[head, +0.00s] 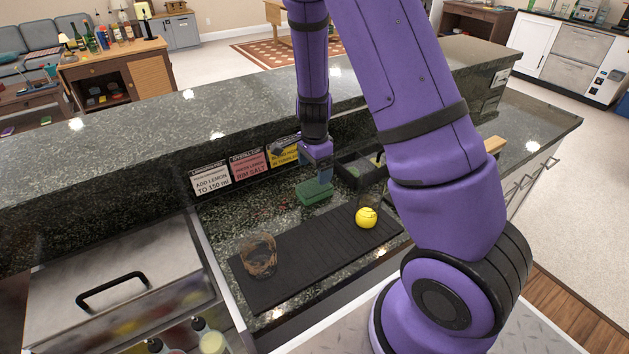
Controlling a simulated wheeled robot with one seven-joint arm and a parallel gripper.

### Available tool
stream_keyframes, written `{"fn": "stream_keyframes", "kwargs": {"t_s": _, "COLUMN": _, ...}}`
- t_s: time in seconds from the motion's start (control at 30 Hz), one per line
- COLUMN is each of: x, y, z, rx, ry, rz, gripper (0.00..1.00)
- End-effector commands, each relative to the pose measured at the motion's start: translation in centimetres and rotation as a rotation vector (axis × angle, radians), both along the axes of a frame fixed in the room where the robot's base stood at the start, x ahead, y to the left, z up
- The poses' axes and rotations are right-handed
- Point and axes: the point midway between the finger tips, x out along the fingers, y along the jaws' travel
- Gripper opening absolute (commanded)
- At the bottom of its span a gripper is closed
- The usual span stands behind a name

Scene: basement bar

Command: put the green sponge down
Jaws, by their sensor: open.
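The green sponge (314,192) lies on the dark granite counter (225,215), just behind the black ribbed mat (300,262). My gripper (319,178) points down right over the sponge, with its fingers open at or just above it. I cannot tell from this view whether a finger still touches the sponge. The far side of the sponge is partly hidden by the gripper.
A glass (259,256) and a yellow lemon (366,217) are on the mat. A dark divided caddy (352,172) stands right of my gripper. Recipe cards (249,167) lean on the raised ledge behind. Bare granite lies left of the sponge.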

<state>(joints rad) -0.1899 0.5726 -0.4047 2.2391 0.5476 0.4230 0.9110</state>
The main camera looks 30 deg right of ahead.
Motion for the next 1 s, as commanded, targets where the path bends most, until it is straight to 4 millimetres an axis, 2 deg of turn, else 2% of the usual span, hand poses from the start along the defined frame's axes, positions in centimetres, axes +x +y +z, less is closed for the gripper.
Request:
{"fn": "stream_keyframes", "kwargs": {"t_s": 0.1, "x": 0.0, "y": 0.1, "z": 2.1, "rx": 0.0, "ry": -0.003, "rz": 0.002, "gripper": 0.93}}
{"fn": "stream_keyframes", "kwargs": {"t_s": 0.2, "x": 0.0, "y": 0.0, "z": 3.3, "rx": 0.0, "ry": -0.002, "rz": 0.001, "gripper": 0.93}}
{"fn": "stream_keyframes", "kwargs": {"t_s": 0.47, "x": -0.2, "y": 0.4, "z": 5.5, "rx": 0.014, "ry": -0.012, "rz": 0.031, "gripper": 0.93}}
{"fn": "stream_keyframes", "kwargs": {"t_s": 0.57, "x": -0.7, "y": 1.0, "z": 7.6, "rx": 0.041, "ry": -0.035, "rz": 0.1, "gripper": 0.93}}
{"fn": "stream_keyframes", "kwargs": {"t_s": 0.67, "x": -1.6, "y": 2.0, "z": 10.6, "rx": 0.071, "ry": -0.072, "rz": 0.206, "gripper": 0.93}}
{"fn": "stream_keyframes", "kwargs": {"t_s": 1.0, "x": -6.6, "y": 4.7, "z": 20.4, "rx": 0.1, "ry": -0.211, "rz": 0.613, "gripper": 0.93}}
